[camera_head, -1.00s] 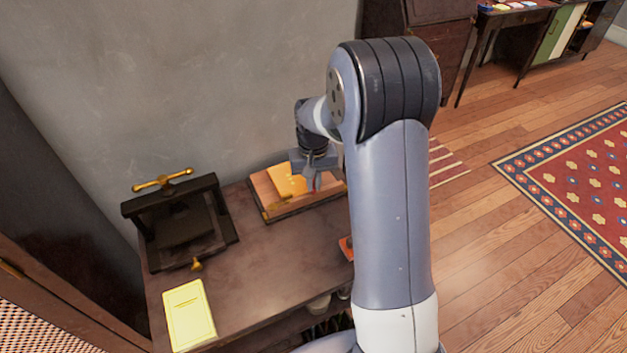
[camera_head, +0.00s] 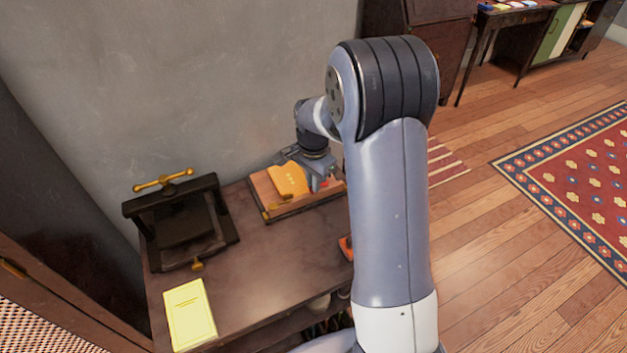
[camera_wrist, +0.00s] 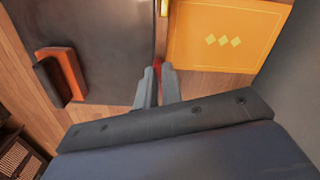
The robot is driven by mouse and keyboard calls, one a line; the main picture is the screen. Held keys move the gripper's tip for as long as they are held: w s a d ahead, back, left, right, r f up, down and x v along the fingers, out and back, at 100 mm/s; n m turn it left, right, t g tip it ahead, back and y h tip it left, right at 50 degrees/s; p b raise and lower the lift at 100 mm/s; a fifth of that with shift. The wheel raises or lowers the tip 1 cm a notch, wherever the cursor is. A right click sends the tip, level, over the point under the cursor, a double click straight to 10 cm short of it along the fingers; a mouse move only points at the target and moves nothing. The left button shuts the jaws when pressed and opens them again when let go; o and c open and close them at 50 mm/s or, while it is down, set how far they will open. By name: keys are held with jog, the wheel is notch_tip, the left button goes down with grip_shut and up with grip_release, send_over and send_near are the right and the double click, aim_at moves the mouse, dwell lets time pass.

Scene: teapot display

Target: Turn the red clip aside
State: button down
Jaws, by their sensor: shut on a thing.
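The red clip (camera_wrist: 157,63) shows as a small red piece at the tips of my gripper in the wrist view. In the head view a bit of the red clip (camera_head: 324,183) shows beside the fingers. My gripper (camera_wrist: 158,78) is shut on the clip, with its two fingers close together. In the head view my gripper (camera_head: 316,187) is over the right part of a wooden board. A yellow-orange book (camera_wrist: 228,35) with three pale diamonds lies beside the clip. The fingers hide most of the clip.
The wooden board (camera_head: 272,215) rests on a dark table (camera_head: 255,275) against the wall. A black press (camera_head: 140,208) with brass handles stands left, with a pale yellow booklet (camera_head: 190,315) in front. An orange-and-black block (camera_wrist: 62,76) lies near the table's edge. The table's middle is clear.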

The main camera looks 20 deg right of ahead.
jog(key=shift+m, duration=1.9)
jog(key=c, duration=1.6)
grip_release()
jog(key=shift+o, duration=0.2)
notch_tip(320, 180, up, 11)
jog(key=shift+f, duration=0.2)
notch_tip(320, 180, down, 11)
jog(key=shift+r, duration=0.2)
